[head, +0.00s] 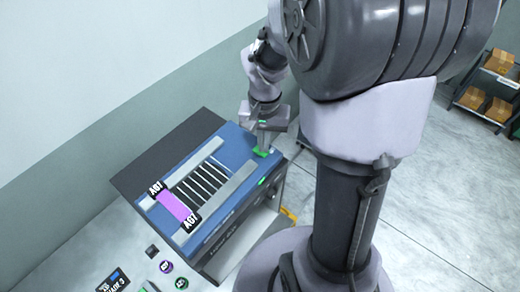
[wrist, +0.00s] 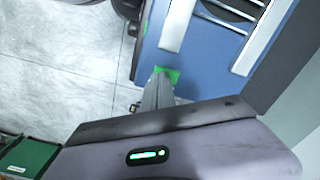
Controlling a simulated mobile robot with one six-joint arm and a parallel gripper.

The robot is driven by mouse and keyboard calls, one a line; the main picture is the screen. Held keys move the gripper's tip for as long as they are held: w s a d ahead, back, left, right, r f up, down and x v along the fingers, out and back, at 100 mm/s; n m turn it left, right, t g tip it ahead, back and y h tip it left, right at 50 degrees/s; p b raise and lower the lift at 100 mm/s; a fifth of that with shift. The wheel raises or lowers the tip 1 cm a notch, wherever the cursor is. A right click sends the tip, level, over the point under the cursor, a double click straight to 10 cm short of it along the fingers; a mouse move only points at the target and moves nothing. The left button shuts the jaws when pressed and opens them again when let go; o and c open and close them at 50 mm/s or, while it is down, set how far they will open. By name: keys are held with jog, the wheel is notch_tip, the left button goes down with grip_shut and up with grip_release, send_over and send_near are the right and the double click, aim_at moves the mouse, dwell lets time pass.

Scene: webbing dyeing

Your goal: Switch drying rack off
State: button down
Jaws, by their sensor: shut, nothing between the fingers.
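The drying rack (head: 232,141) is a blue-topped box with two pale rails and dark slats between them. A piece of purple webbing (head: 176,205) with A07 tags at its ends lies across the rack's near left end. My gripper (head: 262,149) is shut and empty, pointing down at the rack's far right corner. Its tips are at a small green patch (head: 260,153), partly hidden by them; I cannot tell if they touch it. In the wrist view the shut fingers (wrist: 159,75) also end at the green patch (wrist: 173,75). A small green mark (head: 262,181) shows on the rack's front edge.
A white surface (head: 120,250) with several small round labelled items and a dark panel (head: 113,281) lies at the lower left. A wall rises behind the rack. Shelves with cardboard boxes (head: 500,62) stand far right, beyond open grey floor (head: 440,190).

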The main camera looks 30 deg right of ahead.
jog(key=shift+f+b, duration=0.55)
jog(key=shift+f, duration=0.1)
jog(key=shift+r, duration=0.1)
notch_tip(320, 180, up, 7)
jog(key=p, duration=0.5)
jog(key=shift+p, duration=0.35)
